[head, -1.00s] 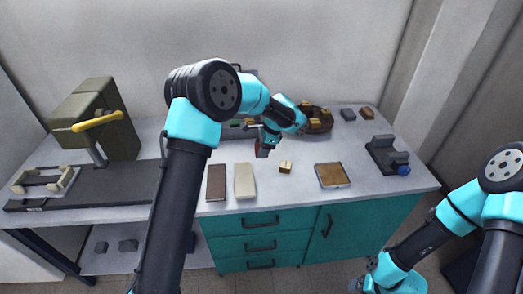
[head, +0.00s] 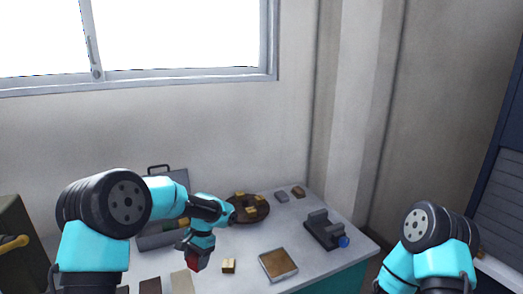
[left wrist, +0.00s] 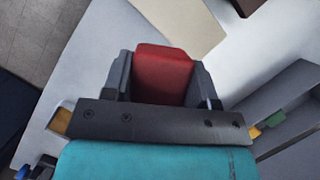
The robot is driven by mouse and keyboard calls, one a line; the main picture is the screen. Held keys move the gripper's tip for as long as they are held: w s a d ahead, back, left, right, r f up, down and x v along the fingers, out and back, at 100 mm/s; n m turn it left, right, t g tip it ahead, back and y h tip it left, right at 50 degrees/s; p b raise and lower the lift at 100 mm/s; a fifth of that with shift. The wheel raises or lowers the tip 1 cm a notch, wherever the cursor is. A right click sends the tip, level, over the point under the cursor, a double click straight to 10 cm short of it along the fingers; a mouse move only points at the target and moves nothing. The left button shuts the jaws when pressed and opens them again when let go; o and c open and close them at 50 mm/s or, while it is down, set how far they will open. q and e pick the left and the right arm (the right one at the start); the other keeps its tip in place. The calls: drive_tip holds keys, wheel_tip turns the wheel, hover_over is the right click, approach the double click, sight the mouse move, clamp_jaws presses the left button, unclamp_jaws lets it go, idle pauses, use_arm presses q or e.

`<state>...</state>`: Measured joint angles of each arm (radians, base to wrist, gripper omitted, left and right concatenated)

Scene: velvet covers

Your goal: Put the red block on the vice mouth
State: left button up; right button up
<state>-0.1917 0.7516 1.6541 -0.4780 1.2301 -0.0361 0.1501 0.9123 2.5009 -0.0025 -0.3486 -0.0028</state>
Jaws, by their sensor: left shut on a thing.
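The red block (head: 192,262) is held low over the white worktop by my left gripper (head: 195,258), just behind the cream slab. In the left wrist view the red block (left wrist: 163,75) sits between the two grey fingers of my left gripper (left wrist: 162,78), which is shut on it. The vice (head: 325,231), dark grey with a blue knob, stands at the right end of the worktop, well to the right of the block. Its mouth is small in view, and I see nothing in it. My right arm shows at the lower right, but its gripper is out of view.
A small tan block (head: 229,265) and a brown-topped tray (head: 278,264) lie between my left gripper and the vice. A round brown tray (head: 248,209) with several yellowish blocks stands farther back. A grey block (head: 281,196) and a brown block (head: 298,192) lie behind the vice.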

use_arm(q)
drive_tip(key=n, duration=0.1)
drive_tip(key=s+n, duration=0.1)
drive_tip(key=s+r+n, duration=0.1)
drive_tip(key=shift+s+d+g+h, duration=0.1)
drive_tip(key=shift+d+g+h, duration=0.15)
drive_tip(key=shift+g+h, duration=0.15)
drive_tip(key=shift+f, duration=0.1)
